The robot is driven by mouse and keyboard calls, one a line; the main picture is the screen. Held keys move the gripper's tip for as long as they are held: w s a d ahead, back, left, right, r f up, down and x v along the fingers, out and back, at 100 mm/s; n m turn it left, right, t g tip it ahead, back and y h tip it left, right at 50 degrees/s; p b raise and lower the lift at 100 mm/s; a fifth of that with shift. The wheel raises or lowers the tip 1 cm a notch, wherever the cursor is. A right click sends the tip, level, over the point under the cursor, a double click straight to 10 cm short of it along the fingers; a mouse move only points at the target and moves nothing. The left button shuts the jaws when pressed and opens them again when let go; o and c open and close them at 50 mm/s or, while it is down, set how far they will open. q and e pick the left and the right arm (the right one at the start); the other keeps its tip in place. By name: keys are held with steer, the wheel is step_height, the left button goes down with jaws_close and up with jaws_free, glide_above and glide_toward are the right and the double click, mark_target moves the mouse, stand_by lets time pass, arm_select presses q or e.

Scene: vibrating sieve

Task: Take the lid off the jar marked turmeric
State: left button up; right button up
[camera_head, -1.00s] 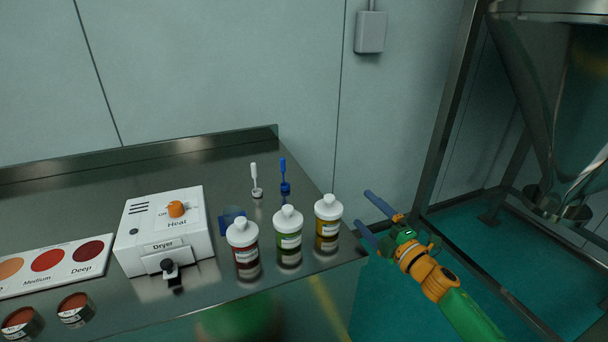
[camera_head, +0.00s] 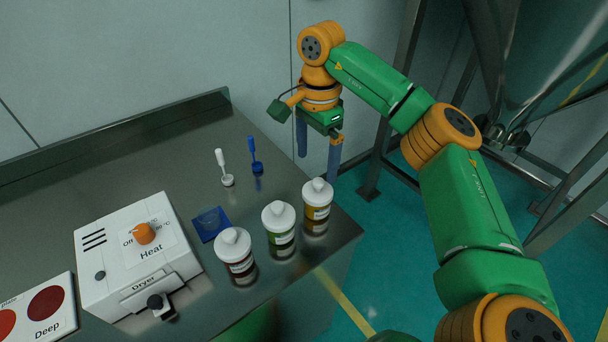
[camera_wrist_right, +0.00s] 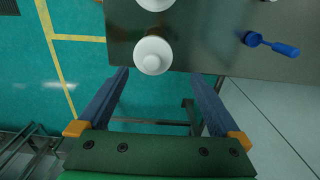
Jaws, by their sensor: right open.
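Three jars with white lids stand in a row near the table's right end: a yellow-banded jar (camera_head: 317,199), a green-banded jar (camera_head: 279,222) and a red-banded jar (camera_head: 235,248). Their label text is too small to read; the yellow contents suggest turmeric. All three lids are on. My right gripper (camera_head: 318,166) is open and empty, fingers pointing down, behind the yellow-banded jar and past the table's edge. In the right wrist view a white jar lid (camera_wrist_right: 152,55) lies just beyond the open fingertips (camera_wrist_right: 158,75), not between them. My left gripper is not in view.
A white dryer box (camera_head: 137,259) with an orange knob stands left of the jars. A metal frame stands beyond the table's right edge.

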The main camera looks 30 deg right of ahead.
mark_target(319, 181)
steer(key=f, duration=0.1)
steer(key=s+f+p, duration=0.1)
steer(key=f, duration=0.1)
steer(key=shift+s+f, duration=0.35)
steer(key=shift+s, duration=0.05)
step_height(319, 181, down, 2)
steer(key=shift+w+f+p, duration=0.15)
steer(key=shift+f+p, duration=0.05)
steer(key=shift+p, duration=0.1)
steer(key=shift+w+f, duration=0.2)
steer(key=shift+s+r, duration=0.1)
steer(key=shift+s, duration=0.05)
steer(key=c, duration=0.9)
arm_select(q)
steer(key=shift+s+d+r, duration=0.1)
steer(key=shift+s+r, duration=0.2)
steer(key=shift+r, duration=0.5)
arm_select(e)
steer(key=shift+c, duration=0.9)
